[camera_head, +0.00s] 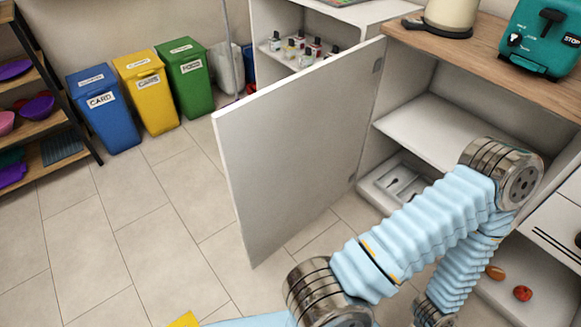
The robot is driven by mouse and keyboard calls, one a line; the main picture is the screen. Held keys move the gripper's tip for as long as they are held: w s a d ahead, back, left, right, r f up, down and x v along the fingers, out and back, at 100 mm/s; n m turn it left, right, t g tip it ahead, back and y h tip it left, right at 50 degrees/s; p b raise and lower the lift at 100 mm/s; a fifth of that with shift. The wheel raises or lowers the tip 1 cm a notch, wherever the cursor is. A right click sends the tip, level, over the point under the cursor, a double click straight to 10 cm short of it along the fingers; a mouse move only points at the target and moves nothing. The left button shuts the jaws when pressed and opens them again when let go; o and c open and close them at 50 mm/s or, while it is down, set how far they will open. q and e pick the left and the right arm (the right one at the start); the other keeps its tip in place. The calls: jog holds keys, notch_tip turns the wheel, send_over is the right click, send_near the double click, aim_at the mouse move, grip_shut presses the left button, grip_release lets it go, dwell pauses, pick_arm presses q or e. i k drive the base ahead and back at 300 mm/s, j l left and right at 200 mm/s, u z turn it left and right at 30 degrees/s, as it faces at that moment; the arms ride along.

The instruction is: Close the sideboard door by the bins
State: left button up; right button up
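The white sideboard door (300,145) stands wide open, swung out over the floor toward the left. Its hinges are on its right edge, at the cabinet. The open sideboard shows an upper shelf (430,125) and a pale cutlery tray (395,185) lower down. The bins stand against the wall at the left: blue (105,120), yellow (148,95) and green (187,85). One of my arms, in a light blue sleeve, bends across the lower right in front of the sideboard. Neither gripper shows in the head view.
A kettle (451,15) and a teal toaster (541,40) stand on the wooden worktop (470,45). Small bottles (298,47) stand on a shelf behind the door. A dark rack (50,75) is at the far left. Tiled floor (130,230) left of the door is clear.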

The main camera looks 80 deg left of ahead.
aim_at(289, 148)
jog(key=k+j+u, duration=0.1)
jog(key=k, duration=0.35)
jog(key=k+j, duration=0.35)
jog(key=k+j+u, duration=0.15)
jog(key=k, duration=0.4)
jog(key=k+j, duration=0.1)
jog(key=j, duration=0.55)
jog(key=k+j+u, duration=0.15)
jog(key=j, duration=0.5)
jog(key=k+j, duration=0.1)
jog(key=j, duration=0.55)
